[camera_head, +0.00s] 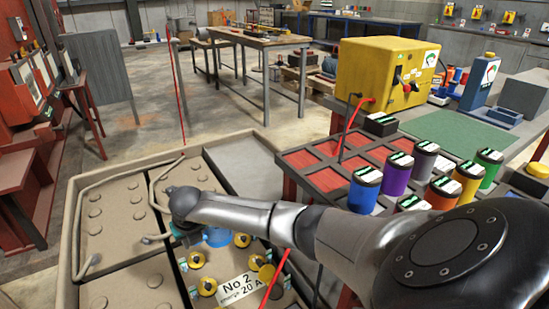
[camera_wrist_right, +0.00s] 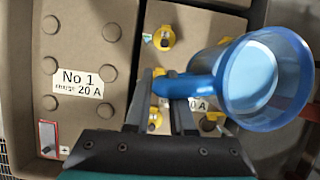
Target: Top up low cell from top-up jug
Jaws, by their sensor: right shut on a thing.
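The blue top-up jug (camera_head: 217,237) is over the No 2 battery (camera_head: 182,279), partly hidden behind my right arm in the head view. In the right wrist view I look into the open mouth of the jug (camera_wrist_right: 255,80), pale blue inside; I cannot tell the liquid level. My right gripper (camera_head: 186,233) is shut on the jug's handle, at the left of the jug in the wrist view (camera_wrist_right: 168,78). Several yellow cell caps (camera_head: 195,259) stand on No 2. Which cell is low cannot be told. My left gripper is not in view.
The No 1 battery (camera_wrist_right: 80,40) with grey caps lies beside No 2 in the tan tray (camera_head: 68,240). A bench at the right bears coloured cans (camera_head: 398,174) and a yellow charger box (camera_head: 388,75). A red cable (camera_head: 277,278) crosses near No 2.

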